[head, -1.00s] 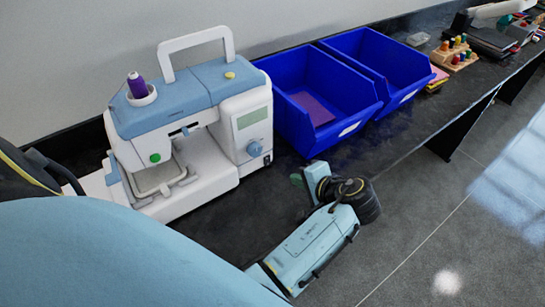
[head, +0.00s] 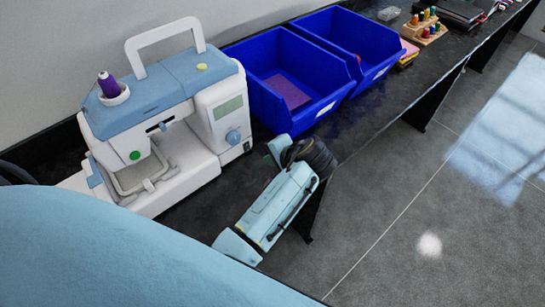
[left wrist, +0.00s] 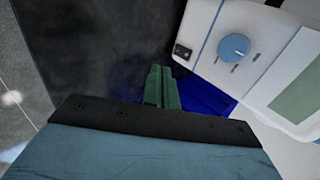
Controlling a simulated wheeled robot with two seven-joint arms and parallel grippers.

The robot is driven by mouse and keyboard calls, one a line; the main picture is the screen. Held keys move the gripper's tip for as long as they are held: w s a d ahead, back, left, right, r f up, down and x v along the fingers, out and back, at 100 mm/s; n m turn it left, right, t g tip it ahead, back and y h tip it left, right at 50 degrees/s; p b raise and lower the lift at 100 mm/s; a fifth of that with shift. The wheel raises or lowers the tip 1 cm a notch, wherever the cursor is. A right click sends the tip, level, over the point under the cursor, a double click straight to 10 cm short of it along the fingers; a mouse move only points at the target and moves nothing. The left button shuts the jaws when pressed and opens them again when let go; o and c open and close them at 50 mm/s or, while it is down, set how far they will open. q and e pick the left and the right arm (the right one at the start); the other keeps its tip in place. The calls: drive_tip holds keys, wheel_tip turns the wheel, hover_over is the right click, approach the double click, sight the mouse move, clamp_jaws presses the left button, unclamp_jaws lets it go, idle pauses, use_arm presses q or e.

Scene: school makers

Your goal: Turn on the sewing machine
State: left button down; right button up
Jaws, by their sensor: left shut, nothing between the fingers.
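The sewing machine (head: 155,92) is white and light blue and stands upright at the left of the dark counter in the head view. Its right end has a blue dial (head: 233,137) and, below it, a small black switch (head: 247,146). In the left wrist view, the dial (left wrist: 234,47) and the switch (left wrist: 182,52) show on the machine's side. My left gripper (head: 273,152) is shut and empty, just right of the switch and apart from it. Its green fingers (left wrist: 161,88) point toward the machine's end in the left wrist view. My right gripper is not seen.
Two blue bins (head: 290,80) stand right behind my left gripper, one with a purple item (head: 288,91) inside. A wooden rack of coloured spools (head: 425,26) sits farther along the counter (head: 366,111). The counter's front edge runs beside my gripper, with open floor beyond.

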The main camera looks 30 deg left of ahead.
sight(247, 147)
use_arm(q)
drive_tip(key=x, duration=0.6)
drive_tip(key=shift+b, duration=0.4)
drive_tip(key=shift+w+a+f, duration=0.1)
drive_tip(key=shift+w+a, duration=0.15)
drive_tip(key=shift+a, duration=0.4)
drive_tip(key=shift+w+a+f, duration=0.1)
drive_tip(key=shift+w+a, duration=0.2)
drive_tip(key=shift+a, duration=0.3)
drive_tip(key=shift+w+a+f, duration=0.1)
drive_tip(key=shift+w+a, duration=0.15)
drive_tip(key=shift+a, duration=0.4)
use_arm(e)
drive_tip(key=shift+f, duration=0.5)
